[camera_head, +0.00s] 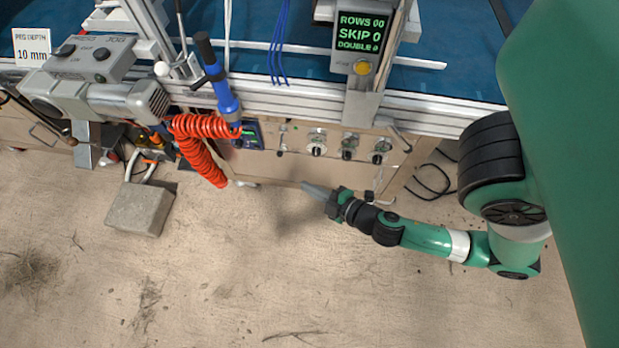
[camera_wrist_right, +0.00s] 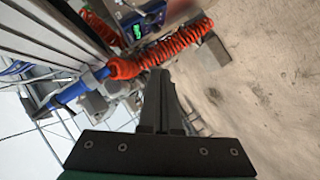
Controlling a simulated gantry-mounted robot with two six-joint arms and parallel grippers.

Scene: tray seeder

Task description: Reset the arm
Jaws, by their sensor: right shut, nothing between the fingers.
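My right arm is green with black joints and comes in from the right in the head view. Its gripper (camera_head: 314,189) is shut and empty, pointing left over the floor just in front of the machine's lower panel. In the right wrist view the closed dark fingers (camera_wrist_right: 160,88) stand together with nothing between them. Beyond them are the red coiled hose (camera_wrist_right: 160,52) and the blue tool (camera_wrist_right: 82,86). My left gripper does not show in either view.
The tray seeder's aluminium rail (camera_head: 300,101) runs across the back. The blue tool (camera_head: 221,88) hangs there with its red coiled hose (camera_head: 203,150). A display (camera_head: 360,32) reads ROWS 00. A concrete block (camera_head: 140,209) sits on the floor at left. The front floor is clear.

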